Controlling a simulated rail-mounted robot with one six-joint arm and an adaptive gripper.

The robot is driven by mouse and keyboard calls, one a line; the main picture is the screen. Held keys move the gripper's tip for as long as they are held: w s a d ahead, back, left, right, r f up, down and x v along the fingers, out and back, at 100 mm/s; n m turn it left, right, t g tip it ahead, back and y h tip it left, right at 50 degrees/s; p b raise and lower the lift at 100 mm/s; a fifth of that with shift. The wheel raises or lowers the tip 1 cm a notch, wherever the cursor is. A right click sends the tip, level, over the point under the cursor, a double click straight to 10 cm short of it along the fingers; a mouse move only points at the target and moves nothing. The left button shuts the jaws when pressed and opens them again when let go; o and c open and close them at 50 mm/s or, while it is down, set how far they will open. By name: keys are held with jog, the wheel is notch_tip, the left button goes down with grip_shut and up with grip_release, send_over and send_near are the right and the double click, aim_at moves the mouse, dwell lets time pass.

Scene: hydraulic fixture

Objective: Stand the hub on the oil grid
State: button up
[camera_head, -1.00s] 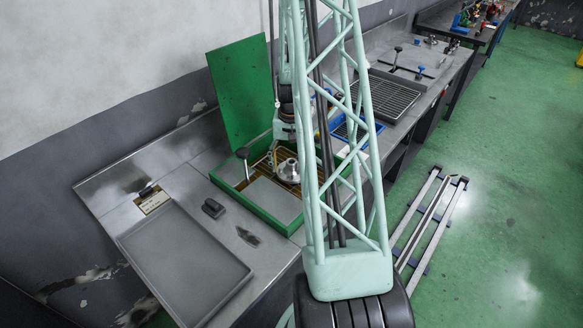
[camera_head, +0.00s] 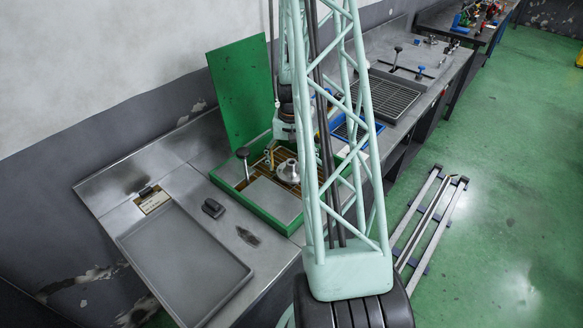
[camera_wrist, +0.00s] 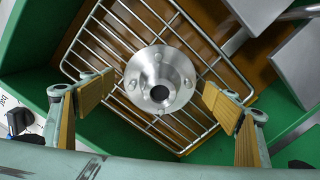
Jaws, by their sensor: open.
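The hub (camera_wrist: 160,80) is a silver flanged disc with a dark centre bore and bolt holes. It lies face up on a wire rack (camera_wrist: 110,48) inside the green box, and it also shows in the head view (camera_head: 288,172). My gripper (camera_wrist: 158,92) is open, with tan pads left and right of the hub and a gap on each side. In the head view my gripper (camera_head: 280,145) is over the box, partly hidden by my arm. A dark slatted grid (camera_head: 388,97), likely the oil grid, lies on the bench farther back.
The green box (camera_head: 262,217) has a raised lid (camera_head: 240,88) behind it. A blue-rimmed tray (camera_head: 343,131) sits between the box and the slatted grid. A grey tray (camera_head: 185,262) is at front left. Black-handled and blue-handled levers (camera_head: 420,70) stand beyond the grid.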

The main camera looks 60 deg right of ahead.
aim_at(291, 162)
jog(key=shift+r, duration=6)
jog(key=shift+r+p, duration=0.1)
jog(key=shift+p, duration=0.2)
